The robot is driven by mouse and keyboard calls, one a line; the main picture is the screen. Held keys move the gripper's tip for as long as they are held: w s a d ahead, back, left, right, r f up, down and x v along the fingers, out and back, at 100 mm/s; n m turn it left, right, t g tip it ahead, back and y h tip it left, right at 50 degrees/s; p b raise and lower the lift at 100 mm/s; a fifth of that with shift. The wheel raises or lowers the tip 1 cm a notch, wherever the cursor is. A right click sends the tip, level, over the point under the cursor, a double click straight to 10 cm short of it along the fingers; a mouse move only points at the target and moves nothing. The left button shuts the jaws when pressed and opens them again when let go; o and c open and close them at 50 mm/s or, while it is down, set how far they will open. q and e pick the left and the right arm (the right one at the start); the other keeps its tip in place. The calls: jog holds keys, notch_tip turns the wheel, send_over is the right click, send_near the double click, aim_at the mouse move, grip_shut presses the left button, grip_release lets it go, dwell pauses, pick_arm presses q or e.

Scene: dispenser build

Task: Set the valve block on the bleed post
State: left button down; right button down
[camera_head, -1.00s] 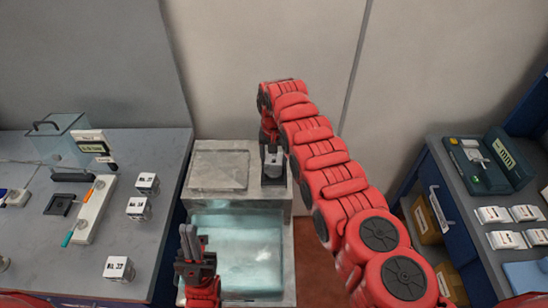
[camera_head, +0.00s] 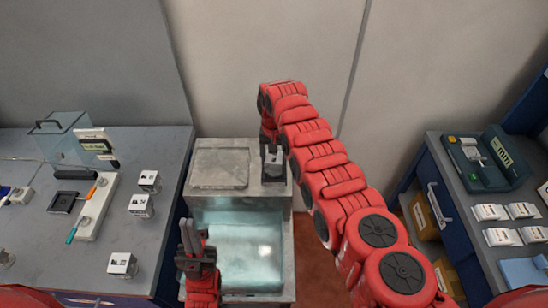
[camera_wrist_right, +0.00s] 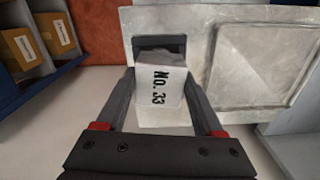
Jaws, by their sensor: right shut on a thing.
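A pale grey block labelled "No. 33" (camera_wrist_right: 160,84) is between the two fingers of my right gripper (camera_wrist_right: 163,105), which is shut on it. In the head view the block (camera_head: 274,154) shows small below my red right arm, looking slightly tilted. A dark square fixture (camera_head: 275,186) on the grey cabinet top is directly below it; the same dark fixture (camera_wrist_right: 160,43) shows behind the block in the wrist view. I cannot tell whether block and fixture touch, and no separate post is clear. My left gripper (camera_head: 190,236) stands upright before the cabinet, apart from the block.
The grey cabinet (camera_head: 245,202) has a raised plate (camera_head: 220,168) and a glassy open bay (camera_head: 235,250). The left bench (camera_head: 110,205) carries several labelled cubes and a clear box (camera_head: 62,137). The right bench (camera_head: 437,160) holds a green device (camera_head: 478,162) and several white packets.

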aim_at(274, 158)
dwell(0.4)
jog(key=shift+f+b, duration=0.5)
jog(key=shift+b, duration=0.15)
jog(key=shift+c, duration=1.4)
grip_release()
jog(key=shift+r+p, duration=0.7)
jog(key=shift+r, duration=4.75)
jog(key=shift+s, duration=0.1)
